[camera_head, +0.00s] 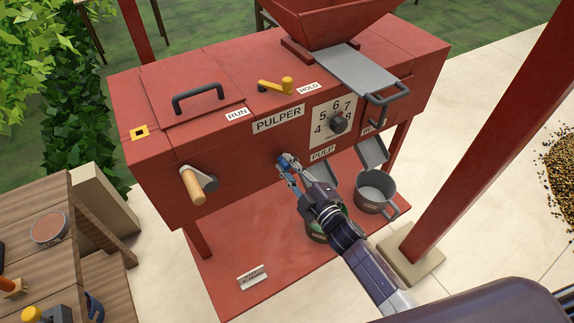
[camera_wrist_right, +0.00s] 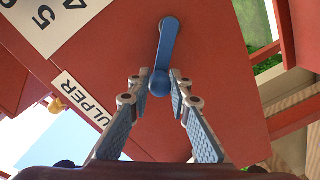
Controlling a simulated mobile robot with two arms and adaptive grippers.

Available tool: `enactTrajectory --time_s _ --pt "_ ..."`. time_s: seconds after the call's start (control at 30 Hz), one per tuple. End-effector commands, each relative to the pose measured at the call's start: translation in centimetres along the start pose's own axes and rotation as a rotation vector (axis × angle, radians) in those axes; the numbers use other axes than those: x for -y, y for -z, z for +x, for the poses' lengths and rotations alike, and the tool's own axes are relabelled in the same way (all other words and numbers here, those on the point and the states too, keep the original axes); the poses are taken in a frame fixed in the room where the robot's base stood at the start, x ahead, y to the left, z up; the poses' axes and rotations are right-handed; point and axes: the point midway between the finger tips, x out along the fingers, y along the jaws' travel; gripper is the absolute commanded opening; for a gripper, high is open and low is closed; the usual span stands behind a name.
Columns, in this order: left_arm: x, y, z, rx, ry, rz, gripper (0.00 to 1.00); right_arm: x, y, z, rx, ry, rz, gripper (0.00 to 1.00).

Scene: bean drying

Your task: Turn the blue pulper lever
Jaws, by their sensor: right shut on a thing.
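The red pulper (camera_head: 240,150) stands in the middle of the head view, with a sign reading PULPER on its front. The blue pulper lever (camera_wrist_right: 166,47) is on that front face; in the head view it shows small, at the fingertips (camera_head: 283,159). In the wrist view its bar runs from a round pivot to a ball-shaped knob. My right gripper (camera_head: 287,170) is shut on the lever's knob end, with a finger on each side of the knob in the wrist view (camera_wrist_right: 159,84). My left gripper is not in view.
A wooden-handled crank (camera_head: 193,186) sticks out at the left of the front. A numbered dial (camera_head: 338,124) and a yellow lever (camera_head: 276,86) are close by. A grey pot (camera_head: 375,193) stands below at right. A red post (camera_head: 485,130) rises at right.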

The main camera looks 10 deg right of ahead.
Motion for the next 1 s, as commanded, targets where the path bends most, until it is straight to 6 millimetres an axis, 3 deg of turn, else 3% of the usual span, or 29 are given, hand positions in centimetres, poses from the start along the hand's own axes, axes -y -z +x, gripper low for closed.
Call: enactTrajectory --time_s 0.13,0.4,0.9,0.93,1.0 --pt "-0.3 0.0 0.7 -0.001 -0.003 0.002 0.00 0.6 -0.1 0.0 0.005 0.000 -0.082 0.00" --pt "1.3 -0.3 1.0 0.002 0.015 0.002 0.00 1.0 -0.1 0.0 0.008 0.000 -0.163 0.00" --pt "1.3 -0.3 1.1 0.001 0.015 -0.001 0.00 1.1 -0.1 0.0 0.010 0.002 -0.179 0.00" --pt "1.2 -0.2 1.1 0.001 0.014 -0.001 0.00 1.1 -0.1 0.0 0.010 0.003 -0.179 0.21" --pt "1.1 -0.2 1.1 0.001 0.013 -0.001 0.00 1.1 -0.1 0.0 0.009 0.002 -0.178 0.29"
